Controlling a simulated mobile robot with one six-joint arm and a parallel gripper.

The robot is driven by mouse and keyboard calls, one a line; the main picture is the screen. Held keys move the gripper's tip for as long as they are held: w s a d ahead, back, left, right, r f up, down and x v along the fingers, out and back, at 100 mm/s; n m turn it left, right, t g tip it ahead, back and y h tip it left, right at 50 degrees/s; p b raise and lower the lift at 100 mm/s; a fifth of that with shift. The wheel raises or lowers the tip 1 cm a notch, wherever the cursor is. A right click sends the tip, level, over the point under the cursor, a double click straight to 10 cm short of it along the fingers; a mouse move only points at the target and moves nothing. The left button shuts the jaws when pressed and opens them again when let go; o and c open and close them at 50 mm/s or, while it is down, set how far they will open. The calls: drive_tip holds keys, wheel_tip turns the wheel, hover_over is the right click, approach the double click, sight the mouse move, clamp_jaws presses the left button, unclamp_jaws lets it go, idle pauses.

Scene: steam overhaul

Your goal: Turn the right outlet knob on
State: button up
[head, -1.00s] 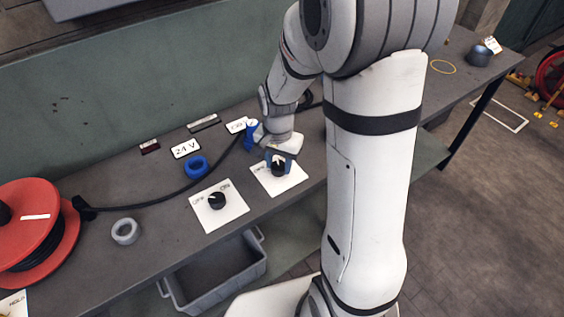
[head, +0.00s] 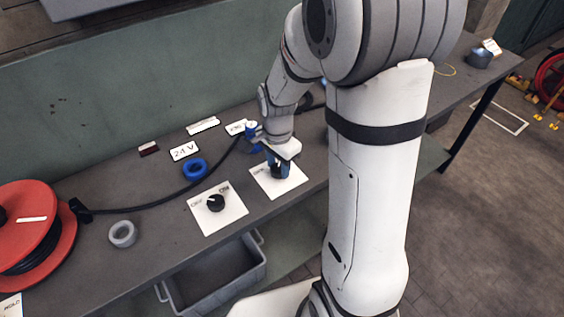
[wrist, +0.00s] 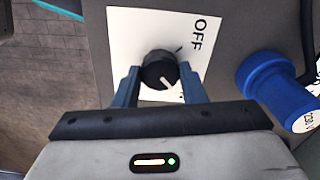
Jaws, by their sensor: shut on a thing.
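The right outlet knob (wrist: 160,70) is round and black, on a white plate (wrist: 120,38) marked OFF. In the wrist view its white pointer line aims down and slightly right, away from the OFF mark, toward lettering mostly hidden by a finger. My gripper (wrist: 160,84) has its two blue fingers on either side of the knob and is shut on it. In the head view my gripper (head: 277,165) is low over the right plate (head: 294,181) and mostly hides the knob. The left knob (head: 216,203) sits on its own white plate (head: 230,219).
A blue plug (wrist: 275,90) on a dark cable is close to my gripper. A blue ring (head: 194,169), a grey ring (head: 123,234) and a red cable reel (head: 50,205) are to the left on the bench. A grey crate (head: 256,279) is below.

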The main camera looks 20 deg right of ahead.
sight(277, 167)
drive_tip(key=shift+w+r, duration=0.15)
drive_tip(key=shift+w, duration=0.1)
drive_tip(key=o, duration=0.9)
drive_tip(key=shift+o, duration=0.4)
wheel_tip(277, 167, up, 8)
drive_tip(key=shift+f, duration=0.2)
